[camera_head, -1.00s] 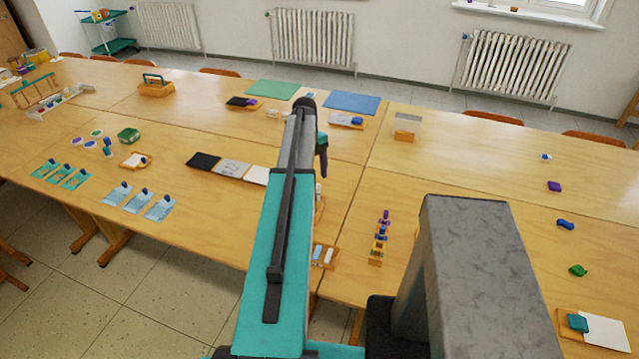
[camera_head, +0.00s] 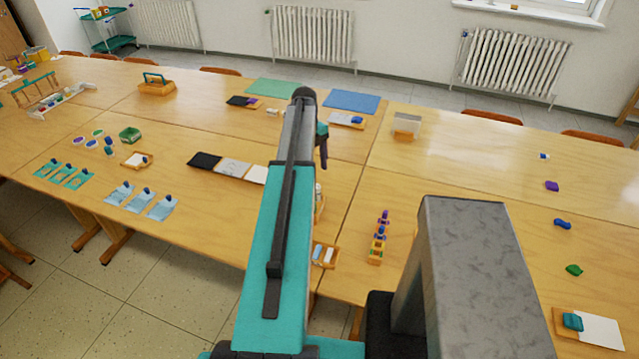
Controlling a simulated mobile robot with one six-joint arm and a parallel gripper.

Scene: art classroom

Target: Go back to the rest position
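My arm reaches up the middle of the view, teal with a dark bar, over the joined wooden tables (camera_head: 330,205). Its far end is a dark rounded joint. Beside that joint a small dark and teal part hangs down, which seems to be the wrist end with my gripper (camera_head: 323,154). The fingers are mostly hidden behind the arm, so I cannot see whether they are open or hold anything. What lies directly behind the arm is hidden too.
A row of black, grey and white squares (camera_head: 233,168) lies left of the arm. A small orange tray (camera_head: 325,255) and a stack of coloured pieces (camera_head: 380,238) lie right of it. A blue mat (camera_head: 352,101) and green mat (camera_head: 271,87) lie behind. The right table is sparsely covered.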

